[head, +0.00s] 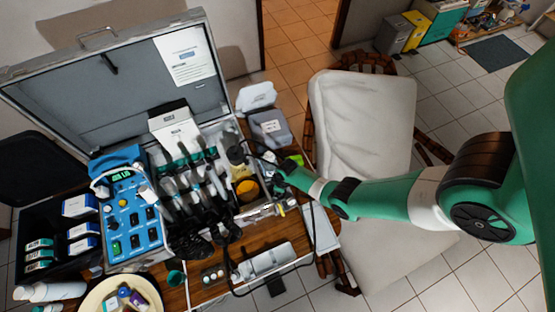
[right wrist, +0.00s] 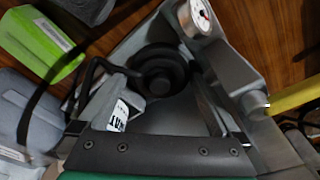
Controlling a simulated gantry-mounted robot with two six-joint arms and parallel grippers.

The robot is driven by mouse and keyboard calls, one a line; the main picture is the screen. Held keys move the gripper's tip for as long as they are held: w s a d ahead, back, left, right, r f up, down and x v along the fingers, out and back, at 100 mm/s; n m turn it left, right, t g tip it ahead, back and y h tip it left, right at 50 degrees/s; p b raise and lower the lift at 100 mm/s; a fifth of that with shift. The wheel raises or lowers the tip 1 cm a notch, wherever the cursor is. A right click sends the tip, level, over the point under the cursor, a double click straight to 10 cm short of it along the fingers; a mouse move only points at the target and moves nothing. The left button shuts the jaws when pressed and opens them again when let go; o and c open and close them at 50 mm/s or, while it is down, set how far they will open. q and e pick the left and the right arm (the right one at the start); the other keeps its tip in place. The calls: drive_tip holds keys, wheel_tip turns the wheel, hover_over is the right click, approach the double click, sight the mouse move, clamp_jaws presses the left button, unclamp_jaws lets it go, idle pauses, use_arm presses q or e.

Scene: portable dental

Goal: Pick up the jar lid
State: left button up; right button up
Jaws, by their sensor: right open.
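In the right wrist view, a dark, round, stepped piece that looks like a lid (right wrist: 158,72) lies between the grey fingers of my right gripper (right wrist: 165,60). The fingers are apart, and I cannot tell whether they touch it. In the head view, my right gripper (head: 276,172) reaches in from the right at the right edge of the open case. A jar with an amber round top (head: 247,188) stands just left of it, and a paler jar (head: 237,155) is behind. The dark lid cannot be made out clearly in the head view. My left gripper is not in view.
The open metal case (head: 120,62) holds a blue control unit (head: 133,215) and several dental handpieces (head: 195,180).

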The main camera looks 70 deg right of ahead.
drive_tip(key=shift+r, duration=0.1)
drive_tip(key=c, duration=1)
drive_tip(key=shift+r, duration=0.15)
wheel_tip(320, 180, up, 18)
drive_tip(key=p, duration=1.8)
